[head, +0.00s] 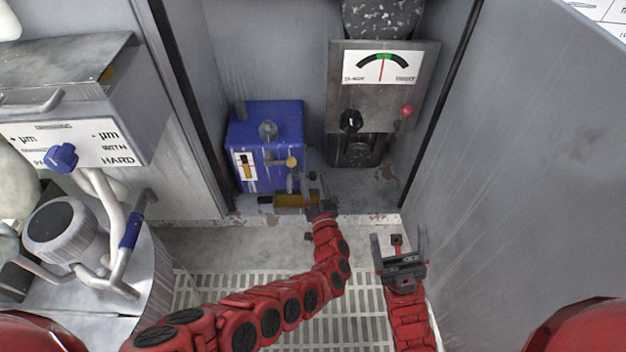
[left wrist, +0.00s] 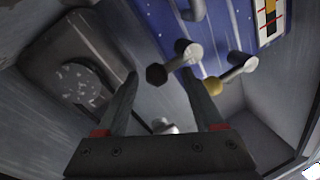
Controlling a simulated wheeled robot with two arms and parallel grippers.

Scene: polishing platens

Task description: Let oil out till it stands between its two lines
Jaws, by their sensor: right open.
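A blue oil tank (head: 268,130) stands in the open cabinet. Its white sight gauge (head: 246,166), also in the left wrist view (left wrist: 268,18), has a dark and amber column; the oil level against the lines is too small to read surely. A tap with a yellow end (head: 291,162) shows low on the tank, also in the left wrist view (left wrist: 213,87). A tap with a black end (left wrist: 156,75) appears between my left fingertips (left wrist: 164,82); contact cannot be told. My left gripper (head: 313,180) is open before the tank. My right gripper (head: 398,236) is open and empty.
A shallow tray (head: 290,209) with amber contents lies below the taps. A grey unit with a dial (head: 381,67) stands right of the tank. A cabinet door (head: 520,150) is at the right, and a drum (head: 100,270) at the left. Grating covers the floor.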

